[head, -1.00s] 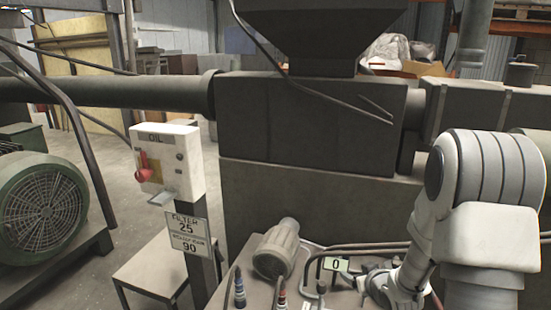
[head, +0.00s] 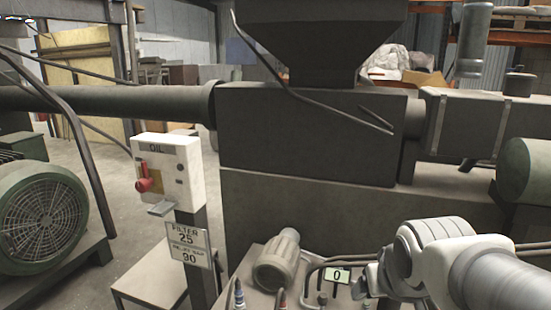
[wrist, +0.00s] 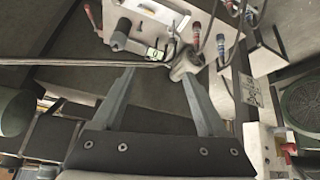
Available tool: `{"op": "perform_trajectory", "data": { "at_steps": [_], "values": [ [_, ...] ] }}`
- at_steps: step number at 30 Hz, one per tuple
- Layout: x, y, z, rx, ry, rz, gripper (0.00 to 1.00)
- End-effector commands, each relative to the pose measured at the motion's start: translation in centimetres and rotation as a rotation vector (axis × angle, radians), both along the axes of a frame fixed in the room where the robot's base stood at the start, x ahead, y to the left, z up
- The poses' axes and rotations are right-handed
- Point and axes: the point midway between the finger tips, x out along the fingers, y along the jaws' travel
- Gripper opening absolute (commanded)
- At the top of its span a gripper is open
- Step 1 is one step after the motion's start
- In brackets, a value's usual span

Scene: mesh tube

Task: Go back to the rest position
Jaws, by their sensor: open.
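My gripper (wrist: 158,73) is open in the wrist view, with its two grey fingers apart and nothing held between them. Past the fingertips are a grey motor-like cylinder (wrist: 186,62) and a small display reading 0 (wrist: 152,53); how far the fingers are from them is hard to tell. In the head view my white arm reaches in from the lower right. The grey cylinder (head: 276,258) stands left of the display.
A white OIL box (head: 167,170) with a red switch (head: 147,183) stands on a post at left. A green fan motor (head: 42,215) is at far left. A large grey machine (head: 310,140) fills the middle. Thin pipes and several red and blue fittings are near the display.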

Motion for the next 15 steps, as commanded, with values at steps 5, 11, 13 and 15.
{"op": "perform_trajectory", "data": {
  "at_steps": [5,11,13,15],
  "values": [
    [-5.2,1.8,1.2,0.05,0.053,0.007,0.76],
    [-9.0,3.1,3.6,0.089,0.106,0.021,0.76],
    [-8.9,3.0,5.0,0.088,0.107,0.019,0.76],
    [-8.9,3.0,6.5,0.088,0.107,0.018,0.76]
  ]
}}
